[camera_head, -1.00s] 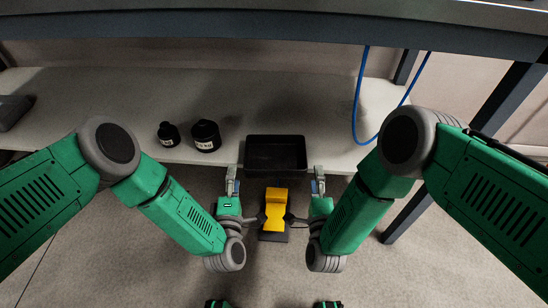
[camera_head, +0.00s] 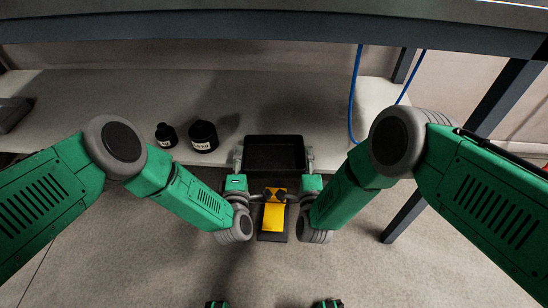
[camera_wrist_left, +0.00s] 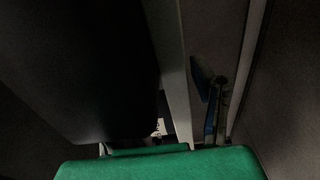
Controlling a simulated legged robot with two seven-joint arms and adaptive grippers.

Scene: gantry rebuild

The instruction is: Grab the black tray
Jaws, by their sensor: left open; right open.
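The black tray (camera_head: 274,141) is a rectangular open box at the front edge of the white table in the head view. My left gripper (camera_head: 238,158) is open at the tray's left side, and my right gripper (camera_head: 309,158) is open at its right side. Both are very close to the side walls; I cannot tell whether they touch. The left wrist view is dark, with a large dark surface (camera_wrist_left: 75,60) filling its left part; I cannot tell for sure what it is.
Two black containers with white labels, a smaller one (camera_head: 166,135) and a larger one (camera_head: 204,136), stand left of the tray. A blue cable (camera_head: 352,100) hangs at the right. A dark beam (camera_head: 250,27) crosses above the table (camera_head: 90,95). A yellow object (camera_head: 273,216) lies below the tray.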

